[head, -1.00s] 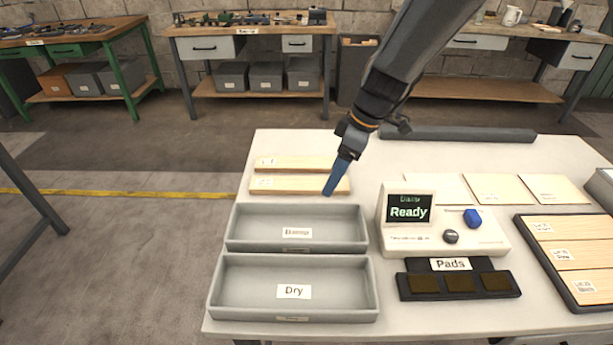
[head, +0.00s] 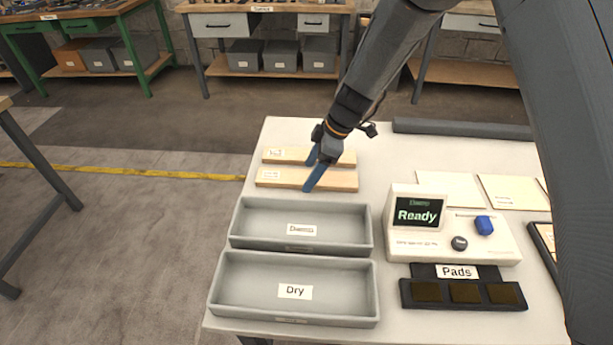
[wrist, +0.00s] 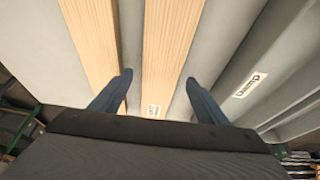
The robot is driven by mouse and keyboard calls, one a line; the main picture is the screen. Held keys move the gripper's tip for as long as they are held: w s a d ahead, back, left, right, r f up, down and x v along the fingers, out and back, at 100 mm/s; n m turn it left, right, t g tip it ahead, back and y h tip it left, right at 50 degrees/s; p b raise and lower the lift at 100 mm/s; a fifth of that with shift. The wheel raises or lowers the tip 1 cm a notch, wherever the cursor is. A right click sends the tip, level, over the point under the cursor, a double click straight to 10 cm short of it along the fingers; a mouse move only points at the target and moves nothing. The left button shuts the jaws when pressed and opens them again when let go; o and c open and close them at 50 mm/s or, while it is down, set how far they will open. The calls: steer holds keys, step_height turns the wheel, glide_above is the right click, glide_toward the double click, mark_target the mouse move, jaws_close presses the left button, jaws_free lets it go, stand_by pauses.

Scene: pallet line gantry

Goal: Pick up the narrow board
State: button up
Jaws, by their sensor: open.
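Two pale wooden boards lie side by side at the back left of the white table. The front board (head: 335,181) is next to the Damp tray; the back board (head: 335,159) lies behind it. They look close in width, so I cannot be sure which is the narrow one. My gripper (head: 309,177) is open over the front board. In the wrist view the front board (wrist: 170,50) runs between the two blue fingers, with nothing gripped. The left finger overlaps the edge of the back board (wrist: 92,35). I cannot tell how far the fingertips are above the table.
The grey Damp tray (head: 246,233) and Dry tray (head: 228,312) stand empty in front of the boards. A meter reading Ready (head: 480,245) and a black Pads holder (head: 406,294) are to the right. A dark bar (head: 460,129) lies at the back edge.

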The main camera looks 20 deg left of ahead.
steer(key=shift+s+a+f, duration=0.1)
steer(key=shift+a+f, duration=0.1)
steer(key=shift+f, duration=0.3)
steer(key=c, duration=1.2)
steer(key=shift+r, duration=0.15)
